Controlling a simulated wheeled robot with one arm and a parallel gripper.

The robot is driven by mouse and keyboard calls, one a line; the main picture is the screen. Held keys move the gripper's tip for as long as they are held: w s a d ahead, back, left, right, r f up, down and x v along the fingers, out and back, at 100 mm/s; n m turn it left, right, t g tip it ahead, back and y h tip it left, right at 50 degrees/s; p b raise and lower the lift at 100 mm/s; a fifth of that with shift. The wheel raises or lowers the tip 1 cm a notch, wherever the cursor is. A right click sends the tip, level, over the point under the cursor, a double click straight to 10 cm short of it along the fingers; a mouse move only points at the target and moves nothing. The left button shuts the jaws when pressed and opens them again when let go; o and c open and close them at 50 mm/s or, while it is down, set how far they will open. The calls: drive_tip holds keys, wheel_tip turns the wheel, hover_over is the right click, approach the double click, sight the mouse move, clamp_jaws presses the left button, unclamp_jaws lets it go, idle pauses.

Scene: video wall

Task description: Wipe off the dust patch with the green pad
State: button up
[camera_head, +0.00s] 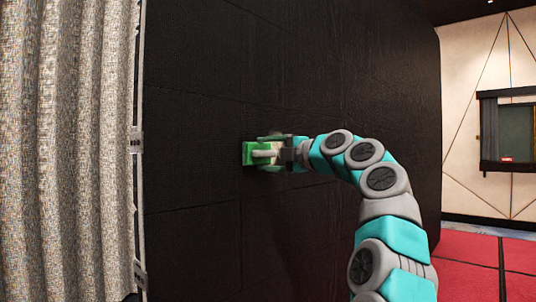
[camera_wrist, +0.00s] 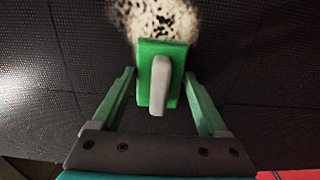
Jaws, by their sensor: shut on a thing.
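The green pad (camera_head: 248,153) with a grey handle is in front of the dark wall in the head view. In the wrist view the pad (camera_wrist: 148,92) lies between the two green fingers of my gripper (camera_wrist: 159,74). My gripper (camera_head: 270,151) is shut on the pad. The dust patch (camera_wrist: 152,16) is a pale, dark-speckled area on the wall at the top of the wrist view. The pad's upper edge overlaps its lower part and hides some of it. Whether the pad touches the wall, I cannot tell.
The dark tiled video wall (camera_head: 330,75) fills the middle. A grey curtain (camera_head: 65,150) hangs at the left, beside a thin upright rail (camera_head: 139,200). A red floor (camera_head: 480,265) and a pale wall with a dark-framed window (camera_head: 510,130) are at the right.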

sight(276, 153)
drive_tip(key=shift+w+a, duration=0.1)
drive_tip(key=shift+w, duration=0.1)
drive_tip(key=shift+w+d+p, duration=0.2)
drive_tip(key=shift+w+p, duration=0.05)
drive_tip(key=shift+p, duration=0.2)
drive_tip(key=shift+w+d+r+p, duration=0.15)
drive_tip(key=shift+w+d+p, duration=0.6)
drive_tip(key=shift+p, duration=0.15)
drive_tip(key=shift+w+d+p, duration=0.3)
drive_tip(key=shift+w+p, duration=0.1)
drive_tip(key=shift+w, duration=0.05)
drive_tip(key=w+d, duration=0.1)
drive_tip(key=w+d+p, duration=0.1)
drive_tip(key=w, duration=0.1)
drive_tip(key=shift+w+d, duration=0.1)
drive_tip(key=shift+d, duration=0.05)
drive_tip(key=shift+f, duration=0.25)
